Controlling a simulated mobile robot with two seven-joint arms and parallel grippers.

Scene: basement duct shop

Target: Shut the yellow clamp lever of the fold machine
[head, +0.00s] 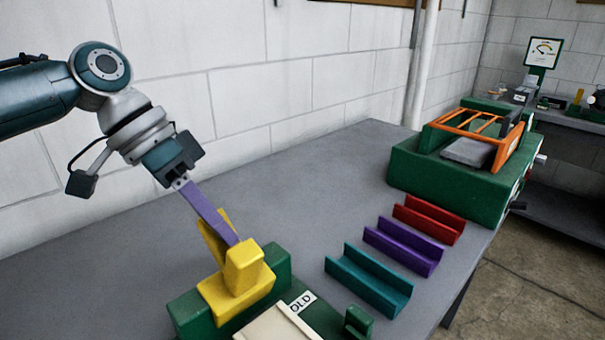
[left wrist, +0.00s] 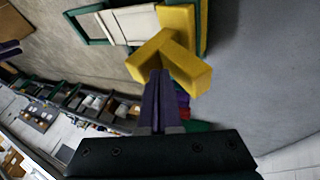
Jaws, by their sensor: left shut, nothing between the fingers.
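The fold machine (head: 185,313) is green, at the bottom of the head view, with a label reading "OLD" and a cream plate (head: 268,325). Its yellow clamp lever (head: 243,268) stands on a yellow base, with a slanted yellow piece behind it. In the left wrist view the yellow lever (left wrist: 188,70) shows as an angled form just beyond the fingers. My left gripper (head: 234,240) is shut and empty, its purple fingers pointing down against or very near the lever's top; I cannot tell if they touch. My right gripper is in neither view.
Teal (head: 368,283), purple (head: 403,247) and red (head: 428,219) channels lie on the grey bench (head: 310,185) right of the machine. A green machine with an orange frame (head: 475,125) stands at the far right. The bench middle is clear; a block wall runs behind.

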